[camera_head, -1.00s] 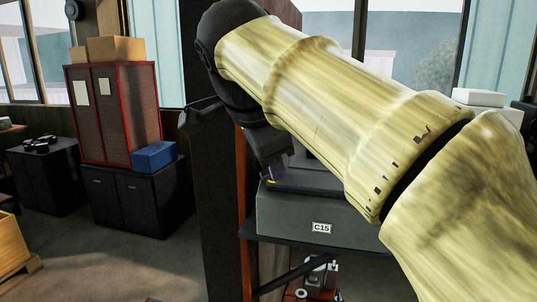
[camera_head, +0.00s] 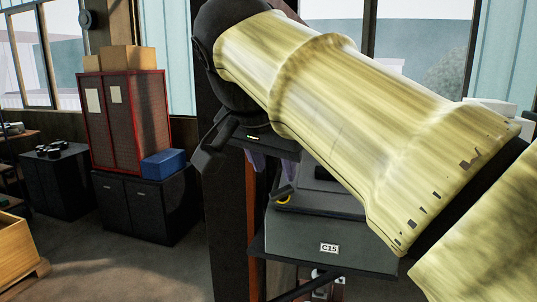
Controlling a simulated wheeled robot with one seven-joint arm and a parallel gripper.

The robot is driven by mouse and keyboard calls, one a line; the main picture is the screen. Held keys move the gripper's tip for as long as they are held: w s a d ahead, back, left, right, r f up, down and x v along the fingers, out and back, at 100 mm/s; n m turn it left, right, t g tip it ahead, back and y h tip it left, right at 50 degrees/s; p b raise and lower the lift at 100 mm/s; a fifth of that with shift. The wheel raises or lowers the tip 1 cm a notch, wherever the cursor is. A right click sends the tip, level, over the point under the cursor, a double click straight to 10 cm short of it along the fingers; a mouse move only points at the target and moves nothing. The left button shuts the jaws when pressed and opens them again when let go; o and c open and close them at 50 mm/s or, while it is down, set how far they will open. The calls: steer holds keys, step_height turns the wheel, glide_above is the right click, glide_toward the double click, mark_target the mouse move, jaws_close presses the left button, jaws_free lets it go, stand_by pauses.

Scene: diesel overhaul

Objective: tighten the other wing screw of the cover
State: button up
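My gripper (camera_head: 275,158) shows as a dark hand with purplish finger pieces, partly behind my large pale yellow arm. It is above the left end of a grey box (camera_head: 330,231) labelled C15. Whether the fingers are apart or closed is too small and dark to tell. A small yellow ring-like part (camera_head: 284,200) shows on the top left of the box, just below the fingers. I cannot make out a cover or a wing screw for certain; my arm hides much of the box's top.
The box stands on a dark shelf (camera_head: 300,260) beside a dark upright post (camera_head: 228,225). A red cabinet (camera_head: 128,120), a blue box (camera_head: 163,164) and black cabinets (camera_head: 145,203) stand at the left. Open floor lies between them and the post.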

mark_target(281, 191)
steer(key=shift+n, duration=0.5)
steer(key=f+n, duration=0.1)
steer(key=n, duration=0.8)
steer(key=w+f+n+p, duration=0.1)
steer(key=n, duration=0.7)
steer(key=w+f+n+p, duration=0.1)
steer(key=n, duration=0.8)
steer(key=shift+d+n, duration=0.3)
steer(key=shift+d, duration=0.05)
steer(key=shift+w+d+f, duration=0.1)
steer(key=shift+w+f, duration=0.2)
steer(key=shift+f, duration=0.15)
steer(key=shift+b+x, duration=0.7)
steer(key=shift+x, duration=1.1)
